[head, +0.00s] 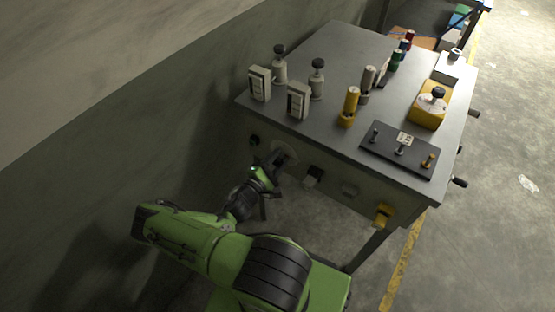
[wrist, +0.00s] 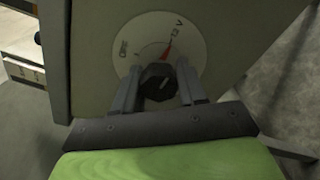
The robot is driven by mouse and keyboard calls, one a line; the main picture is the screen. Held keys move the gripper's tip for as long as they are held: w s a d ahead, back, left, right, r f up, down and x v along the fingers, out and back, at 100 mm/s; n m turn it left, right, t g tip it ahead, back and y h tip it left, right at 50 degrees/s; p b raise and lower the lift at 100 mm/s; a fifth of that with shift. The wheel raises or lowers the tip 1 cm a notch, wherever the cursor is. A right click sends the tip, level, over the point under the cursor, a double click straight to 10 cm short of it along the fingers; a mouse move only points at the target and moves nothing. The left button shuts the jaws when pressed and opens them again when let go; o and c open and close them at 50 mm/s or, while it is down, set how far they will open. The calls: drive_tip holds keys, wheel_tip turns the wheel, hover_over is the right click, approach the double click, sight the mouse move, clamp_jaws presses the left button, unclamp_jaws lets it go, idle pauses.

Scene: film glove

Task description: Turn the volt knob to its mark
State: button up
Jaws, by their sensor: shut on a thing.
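The volt knob is a dark knob (wrist: 158,82) on a round pale dial (wrist: 138,32) with a red pointer line and a letter V at its upper right. The dial is on the front face of the grey bench, and it also shows in the head view (head: 287,152). My gripper (wrist: 158,88) is shut on the knob, with one finger on each side of it. In the head view my gripper (head: 274,164) is at the dial and hides the knob. The red pointer is directed up and slightly right, towards the V side.
The bench top (head: 330,60) bears several fixtures, including a yellow box with a black knob (head: 432,105) and a dark switch plate (head: 400,150). A dark switch (head: 314,175) and a yellow fitting (head: 383,213) are on the front face right of the dial. A wall is at left.

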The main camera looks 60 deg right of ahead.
drive_tip(key=m, duration=0.4)
drive_tip(key=shift+m+p, duration=0.3)
drive_tip(key=shift+p, duration=0.05)
drive_tip(key=m+p, duration=0.1)
drive_tip(key=m, duration=0.3)
drive_tip(key=shift+m, duration=0.3)
drive_tip(key=m+p, duration=0.1)
drive_tip(key=m, duration=0.3)
drive_tip(key=shift+r, duration=0.15)
drive_tip(key=shift+m+p, duration=0.4)
drive_tip(key=shift+m, duration=1.6)
drive_tip(key=shift+r, duration=0.1)
drive_tip(key=o, duration=1)
drive_tip(key=shift+o, duration=0.2)
drive_tip(key=shift+a, duration=0.1)
drive_tip(key=w+a, duration=0.2)
drive_tip(key=a, duration=1.3)
drive_tip(key=shift+w+a+p, duration=0.2)
drive_tip(key=shift+w+p, duration=0.05)
drive_tip(key=shift+p, duration=0.15)
